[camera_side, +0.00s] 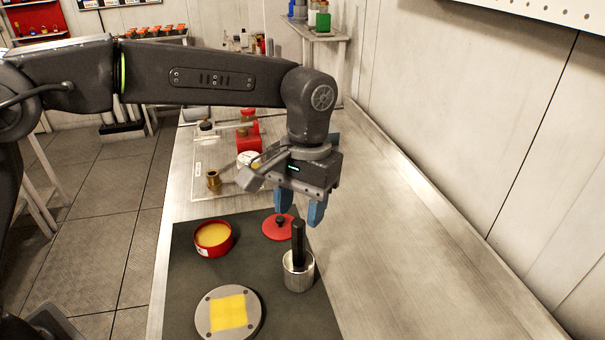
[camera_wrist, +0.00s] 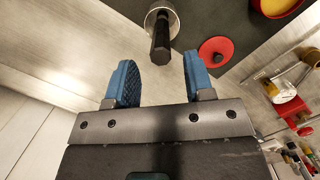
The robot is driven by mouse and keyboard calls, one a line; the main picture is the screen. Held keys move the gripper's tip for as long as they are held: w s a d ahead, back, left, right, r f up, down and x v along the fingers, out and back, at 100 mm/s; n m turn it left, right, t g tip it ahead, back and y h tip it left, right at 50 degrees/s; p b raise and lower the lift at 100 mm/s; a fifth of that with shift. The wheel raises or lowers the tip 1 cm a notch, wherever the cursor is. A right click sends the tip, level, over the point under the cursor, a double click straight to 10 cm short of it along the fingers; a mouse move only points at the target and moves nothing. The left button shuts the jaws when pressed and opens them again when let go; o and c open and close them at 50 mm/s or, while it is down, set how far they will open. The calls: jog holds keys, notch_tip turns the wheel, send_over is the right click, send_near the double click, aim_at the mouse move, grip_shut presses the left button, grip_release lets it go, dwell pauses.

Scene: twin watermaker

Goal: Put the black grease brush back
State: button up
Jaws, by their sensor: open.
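The black grease brush (camera_side: 298,243) stands upright in a metal cup (camera_side: 298,276) on the dark mat. Its bristle end is hidden inside the cup. In the wrist view the brush handle (camera_wrist: 160,40) shows beyond my fingertips, with the cup (camera_wrist: 151,12) around its far end. My gripper (camera_side: 300,208) has blue fingers and is open and empty, just above and behind the top of the handle. In the wrist view my gripper (camera_wrist: 158,65) has its fingers apart, with the handle's end near the gap between them. I cannot tell if they touch.
A red tin of yellow grease (camera_side: 213,238), a red lid with a black knob (camera_side: 277,229) and a round grey plate with a yellow square (camera_side: 228,313) lie on the dark mat (camera_side: 195,285). A clear tray with bottles and fittings stands behind. The bench to the right is clear.

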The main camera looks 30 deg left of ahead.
notch_tip(320, 180, up, 6)
jog(key=w+r, duration=0.1)
jog(key=s+a+r+t, duration=0.35)
jog(key=s+a, duration=0.35)
jog(key=a, duration=0.6)
jog(key=s+a+f+t, duration=0.2)
jog(key=s+a+f, duration=0.1)
jog(key=s, duration=0.3)
jog(key=s+a+f+t, duration=0.2)
jog(key=s+a+f, duration=0.2)
jog(key=s+a, duration=0.2)
jog(key=shift+s, duration=0.65)
